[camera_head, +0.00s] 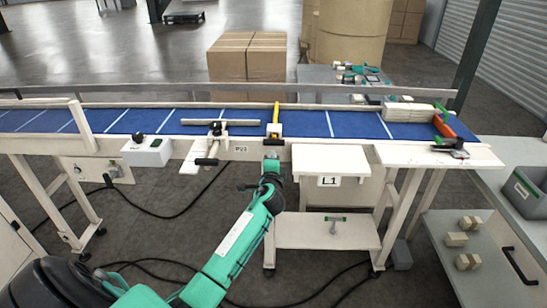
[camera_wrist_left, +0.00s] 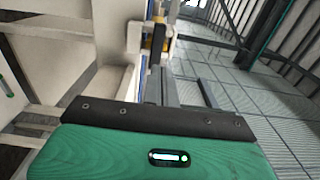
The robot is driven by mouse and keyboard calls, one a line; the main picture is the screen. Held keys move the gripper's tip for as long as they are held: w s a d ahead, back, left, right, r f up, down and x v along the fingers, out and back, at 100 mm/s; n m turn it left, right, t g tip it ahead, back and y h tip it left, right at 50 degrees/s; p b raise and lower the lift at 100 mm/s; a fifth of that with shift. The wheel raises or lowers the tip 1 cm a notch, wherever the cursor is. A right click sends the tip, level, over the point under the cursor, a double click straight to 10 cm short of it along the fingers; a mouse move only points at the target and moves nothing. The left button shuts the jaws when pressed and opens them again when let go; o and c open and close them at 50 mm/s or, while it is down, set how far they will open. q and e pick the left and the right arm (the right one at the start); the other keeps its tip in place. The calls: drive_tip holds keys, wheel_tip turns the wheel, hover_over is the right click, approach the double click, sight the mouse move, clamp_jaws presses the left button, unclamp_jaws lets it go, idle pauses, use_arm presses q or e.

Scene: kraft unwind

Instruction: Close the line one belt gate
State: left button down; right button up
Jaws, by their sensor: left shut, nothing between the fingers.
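The belt (camera_head: 350,124) is blue with white cross lines and runs across the head view. A narrow yellow bar (camera_head: 276,111) at its middle, with a white block and dark handle (camera_head: 275,142), looks like the belt gate. I cannot tell its exact position. A small yellow part shows at the top of the left wrist view (camera_wrist_left: 158,38). My left gripper (camera_head: 271,163) is shut and empty, just below the dark handle at the belt's front side. Whether they touch is unclear. My right gripper is not in view.
A white box with an L1 label (camera_head: 329,181) hangs under the belt, right of my gripper. A grey bar (camera_head: 225,122) and a control box (camera_head: 147,151) are to the left. An orange part (camera_head: 444,126) is at the right end. Cables lie on the floor.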

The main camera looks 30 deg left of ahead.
use_arm(q)
drive_tip(key=b+v, duration=0.1)
drive_tip(key=v, duration=0.6)
drive_tip(key=shift+s+d+f+b, duration=0.15)
drive_tip(key=shift+s+f+b, duration=0.1)
drive_tip(key=shift+f+b, duration=0.15)
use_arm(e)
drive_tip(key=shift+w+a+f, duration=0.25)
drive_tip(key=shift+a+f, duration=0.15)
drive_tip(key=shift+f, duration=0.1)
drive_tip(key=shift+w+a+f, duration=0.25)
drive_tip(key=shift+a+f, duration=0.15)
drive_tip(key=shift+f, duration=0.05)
